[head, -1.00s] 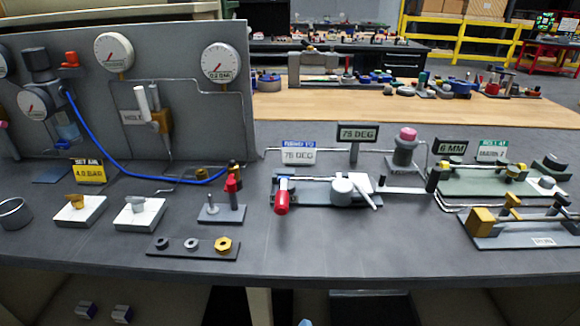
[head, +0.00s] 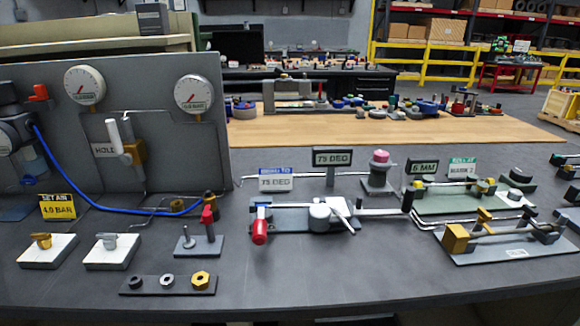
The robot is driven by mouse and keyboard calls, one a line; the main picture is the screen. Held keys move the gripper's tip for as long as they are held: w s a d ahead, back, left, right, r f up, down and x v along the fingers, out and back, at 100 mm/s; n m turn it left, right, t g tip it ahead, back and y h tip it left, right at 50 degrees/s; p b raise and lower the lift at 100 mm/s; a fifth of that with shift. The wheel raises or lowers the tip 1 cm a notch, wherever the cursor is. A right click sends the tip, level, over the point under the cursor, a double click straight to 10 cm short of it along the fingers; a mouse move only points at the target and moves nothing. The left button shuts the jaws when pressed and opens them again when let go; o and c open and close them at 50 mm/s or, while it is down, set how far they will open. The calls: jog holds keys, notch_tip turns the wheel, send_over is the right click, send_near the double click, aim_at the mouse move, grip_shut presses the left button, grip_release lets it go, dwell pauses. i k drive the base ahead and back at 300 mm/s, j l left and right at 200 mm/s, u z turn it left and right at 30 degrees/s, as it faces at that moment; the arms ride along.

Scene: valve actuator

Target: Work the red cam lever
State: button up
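A red handle (head: 260,231) points toward the front edge at the left end of a grey fixture plate (head: 285,219). A white round hub (head: 321,217) with a pale bar sits on the same plate. A smaller red lever (head: 207,217) stands upright on a small grey base (head: 186,250) to its left. I cannot tell from the view which of these is the cam lever. A dark sign (head: 332,157) behind the plate reads 75 DEG, and a white card (head: 276,181) also reads 75 DEG. My gripper is not in view.
A grey panel with two gauges (head: 84,85) and a blue hose (head: 110,210) stands at the left. White blocks (head: 47,252) and a washer strip (head: 168,285) lie in front. More fixtures (head: 510,240) fill the right. Bare grey bench (head: 330,280) lies before the red handle.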

aim_at(265, 216)
jog(key=i+j, duration=0.2)
jog(key=i, duration=0.25)
jog(key=i+j, duration=0.15)
jog(key=i, duration=0.25)
